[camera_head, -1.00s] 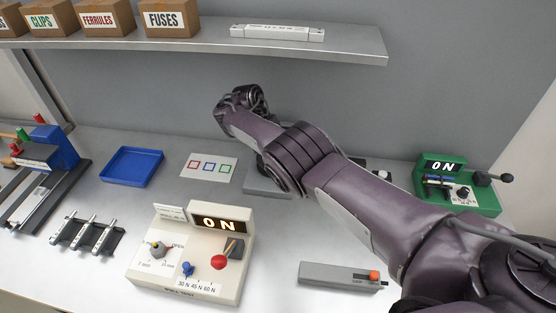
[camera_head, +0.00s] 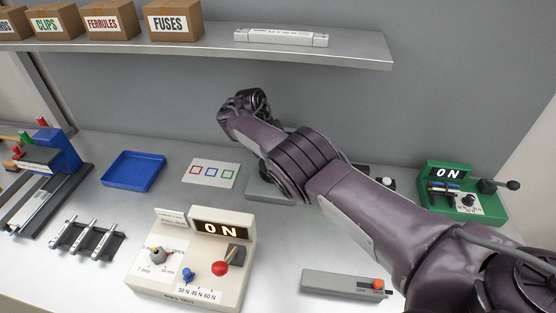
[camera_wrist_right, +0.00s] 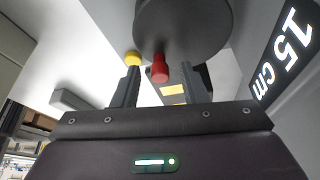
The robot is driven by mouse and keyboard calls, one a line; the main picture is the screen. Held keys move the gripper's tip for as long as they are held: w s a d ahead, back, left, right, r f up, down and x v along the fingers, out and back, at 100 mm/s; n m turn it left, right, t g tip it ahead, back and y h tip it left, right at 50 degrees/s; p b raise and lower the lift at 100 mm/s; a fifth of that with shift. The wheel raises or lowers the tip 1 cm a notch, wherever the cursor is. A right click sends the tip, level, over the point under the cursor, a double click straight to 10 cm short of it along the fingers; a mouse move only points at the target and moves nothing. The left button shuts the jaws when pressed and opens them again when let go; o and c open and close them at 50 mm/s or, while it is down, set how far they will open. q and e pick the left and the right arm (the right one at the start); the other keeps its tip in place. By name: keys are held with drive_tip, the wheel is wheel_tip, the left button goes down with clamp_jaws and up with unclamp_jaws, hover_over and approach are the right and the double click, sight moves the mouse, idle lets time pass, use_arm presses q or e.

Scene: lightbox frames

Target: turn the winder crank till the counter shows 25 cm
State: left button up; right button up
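In the right wrist view, the winder's counter (camera_wrist_right: 285,48) reads 15 cm. A dark grey round disc (camera_wrist_right: 190,25) carries a red crank knob (camera_wrist_right: 159,69). My right gripper (camera_wrist_right: 166,82) has its two fingers apart, one on each side of the red knob, with gaps visible; contact with the knob does not show. In the head view, my right arm reaches across the bench and hides the gripper and most of the winder; part of a grey base (camera_head: 268,188) shows beneath it. My left gripper is in neither view.
A cream box (camera_head: 190,285) reading ON stands at the front, a green box (camera_head: 460,205) reading ON at the right. A blue tray (camera_head: 133,171), a card with coloured squares (camera_head: 209,173) and a grey slotted rack (camera_head: 88,238) lie leftward. A shelf (camera_head: 300,50) overhangs the back.

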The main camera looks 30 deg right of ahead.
drive_tip(key=b+v, duration=0.1)
drive_tip(key=v, duration=0.6)
drive_tip(key=shift+r+b, duration=0.3)
drive_tip(key=shift+r, duration=0.05)
drive_tip(key=shift+w+a, duration=0.1)
drive_tip(key=shift+w, duration=0.1)
